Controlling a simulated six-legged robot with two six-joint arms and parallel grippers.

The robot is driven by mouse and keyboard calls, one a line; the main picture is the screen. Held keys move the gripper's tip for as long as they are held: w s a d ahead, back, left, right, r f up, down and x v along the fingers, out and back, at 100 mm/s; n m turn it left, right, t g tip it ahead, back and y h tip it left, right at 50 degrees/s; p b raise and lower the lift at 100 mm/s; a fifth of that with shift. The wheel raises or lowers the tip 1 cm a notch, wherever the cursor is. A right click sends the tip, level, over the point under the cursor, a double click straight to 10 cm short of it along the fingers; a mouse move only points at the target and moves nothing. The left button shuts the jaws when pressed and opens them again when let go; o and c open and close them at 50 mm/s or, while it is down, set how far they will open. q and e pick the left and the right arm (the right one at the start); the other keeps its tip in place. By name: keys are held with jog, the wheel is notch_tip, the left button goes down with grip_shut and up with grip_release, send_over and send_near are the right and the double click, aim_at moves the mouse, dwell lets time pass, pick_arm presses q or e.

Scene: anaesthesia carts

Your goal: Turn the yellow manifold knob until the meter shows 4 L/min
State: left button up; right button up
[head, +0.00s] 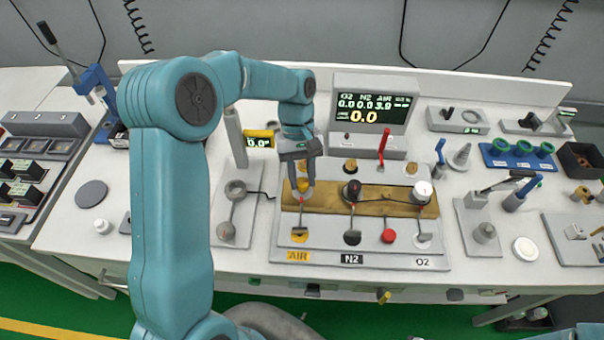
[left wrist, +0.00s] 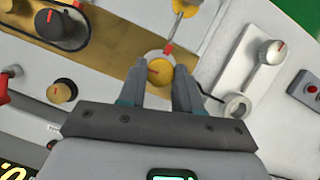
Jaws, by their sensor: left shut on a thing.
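The yellow manifold knob (head: 302,184) sits at the left end of the brass manifold bar (head: 328,208), above the AIR label. My left gripper (head: 303,190) is shut on it from above. In the left wrist view the knob (left wrist: 160,71) lies between the two fingers (left wrist: 160,85), its red mark visible on its face. The meter (head: 371,110) stands behind the manifold. Its small row under O2, N2 and AIR looks like 0.0, 0.0 and 3.0, and its large figure looks like 0.0. My right gripper is not in view.
A black knob (head: 352,190) and a white knob (head: 422,191) stand to the right on the same bar. A red lever (head: 384,147) rises behind. A grey valve plate (head: 237,208) is close on the left. Blue-handled tools (head: 516,198) stand farther right.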

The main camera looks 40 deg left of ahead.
pick_arm(q)
jog(key=shift+r, duration=0.1)
jog(key=o, duration=1)
jog(key=shift+s+d, duration=0.1)
jog(key=shift+o, duration=0.2)
jog(key=shift+w+r, duration=0.15)
jog(key=shift+w, duration=0.05)
jog(key=v, duration=1.6)
jog(key=shift+s+p, duration=0.2)
jog(key=shift+p, duration=0.25)
jog(key=shift+s, duration=0.1)
